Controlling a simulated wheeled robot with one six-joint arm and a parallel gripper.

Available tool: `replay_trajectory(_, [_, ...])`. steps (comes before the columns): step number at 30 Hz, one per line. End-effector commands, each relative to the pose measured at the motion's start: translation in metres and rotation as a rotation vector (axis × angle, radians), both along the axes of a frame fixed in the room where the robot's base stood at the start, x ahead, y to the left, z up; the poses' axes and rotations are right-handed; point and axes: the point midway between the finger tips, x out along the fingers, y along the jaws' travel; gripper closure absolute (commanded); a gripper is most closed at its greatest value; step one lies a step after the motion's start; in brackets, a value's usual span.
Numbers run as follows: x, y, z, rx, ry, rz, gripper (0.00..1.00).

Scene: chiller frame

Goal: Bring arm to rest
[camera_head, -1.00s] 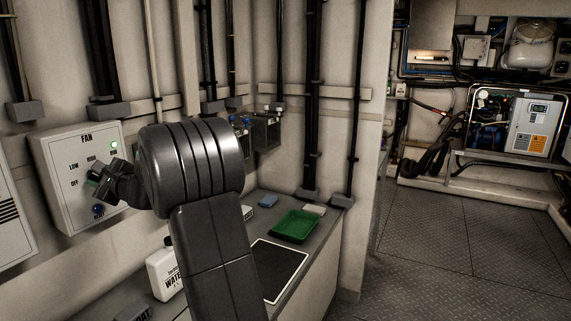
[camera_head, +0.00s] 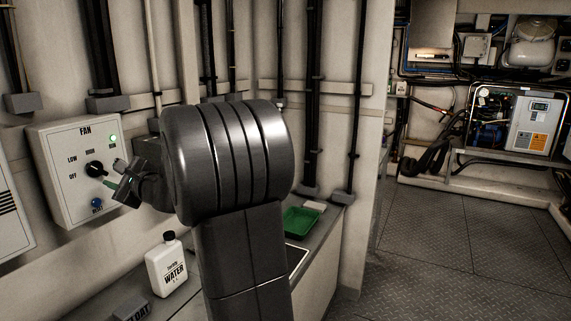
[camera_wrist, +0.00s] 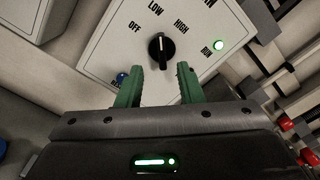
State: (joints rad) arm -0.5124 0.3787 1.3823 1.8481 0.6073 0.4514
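My gripper (camera_head: 112,184) is in front of the fan control box (camera_head: 66,190) on the left wall, apart from it. In the wrist view my gripper (camera_wrist: 157,84) shows two green fingers spread apart with nothing between them. The black rotary knob (camera_wrist: 161,50) of the fan box lies beyond the fingertips; it also shows in the head view (camera_head: 95,168). A green lamp (camera_wrist: 218,44) on the box is lit, and a blue button (camera_head: 97,202) sits below the knob. My arm bends in front of the counter.
A white water jug (camera_head: 167,268) stands on the counter below the box. A green tray (camera_head: 301,221) lies farther back, partly hidden by my arm. Pipes (camera_head: 315,100) run up the wall. The metal floor (camera_head: 440,235) to the right is clear.

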Motion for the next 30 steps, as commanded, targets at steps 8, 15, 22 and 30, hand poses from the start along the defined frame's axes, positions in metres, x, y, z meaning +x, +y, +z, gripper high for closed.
replay_trajectory(8, [0.024, 0.048, 0.002, 0.0, 0.0, 0.001, 0.66])
replay_trajectory(15, [0.044, 0.087, 0.002, 0.001, -0.002, 0.001, 0.66])
replay_trajectory(22, [0.046, 0.084, 0.007, 0.055, 0.108, -0.003, 0.66])
replay_trajectory(30, [0.048, 0.083, 0.008, 0.119, 0.23, -0.002, 0.66])
